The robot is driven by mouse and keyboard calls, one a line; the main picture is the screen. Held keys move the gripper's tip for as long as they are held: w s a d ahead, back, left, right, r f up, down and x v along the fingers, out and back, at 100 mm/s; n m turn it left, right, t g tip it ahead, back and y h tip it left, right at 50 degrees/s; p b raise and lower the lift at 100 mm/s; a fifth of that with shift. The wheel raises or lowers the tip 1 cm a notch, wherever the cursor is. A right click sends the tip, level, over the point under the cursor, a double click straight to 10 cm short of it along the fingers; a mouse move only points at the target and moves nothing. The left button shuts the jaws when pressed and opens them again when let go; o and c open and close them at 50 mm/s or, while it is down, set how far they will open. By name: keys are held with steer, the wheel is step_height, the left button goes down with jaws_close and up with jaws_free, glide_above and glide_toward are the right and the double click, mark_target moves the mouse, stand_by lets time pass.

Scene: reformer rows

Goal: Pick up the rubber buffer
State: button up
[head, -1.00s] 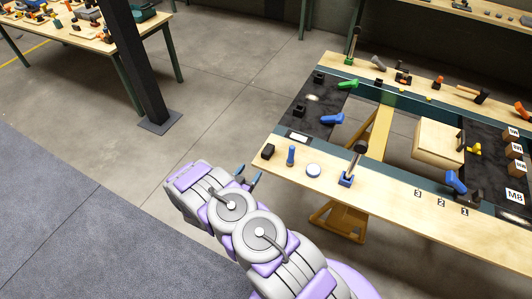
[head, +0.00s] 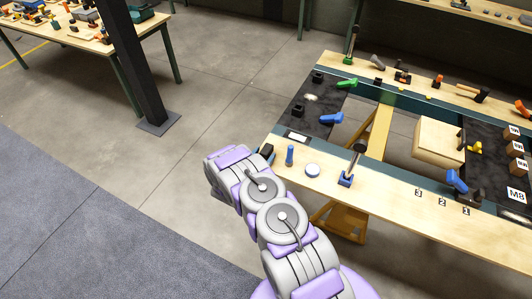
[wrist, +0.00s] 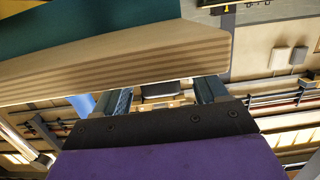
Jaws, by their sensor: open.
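A small black block (head: 267,150), which looks like the rubber buffer, stands at the near left corner of the wooden bench top (head: 400,195) in the head view. My arm partly covers it. My gripper (wrist: 165,97) shows in the wrist view with its two fingers apart. It is close to the bench's wooden edge (wrist: 110,65). A dark, blurred shape (wrist: 160,91) shows between the fingers; I cannot tell whether it is the buffer. In the head view the fingers are mostly hidden by my wrist, just left of the block.
Right of the block stand a blue peg (head: 289,156), a pale disc (head: 312,170) and a black-handled tool in a blue base (head: 350,165). A dark post (head: 135,65) stands left. The floor between is clear.

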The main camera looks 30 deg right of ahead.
steer(key=shift+w+d+f, duration=0.1)
steer(key=shift+w+d, duration=0.3)
steer(key=shift+d, duration=0.2)
steer(key=shift+a, duration=0.2)
steer(key=c, duration=1.1)
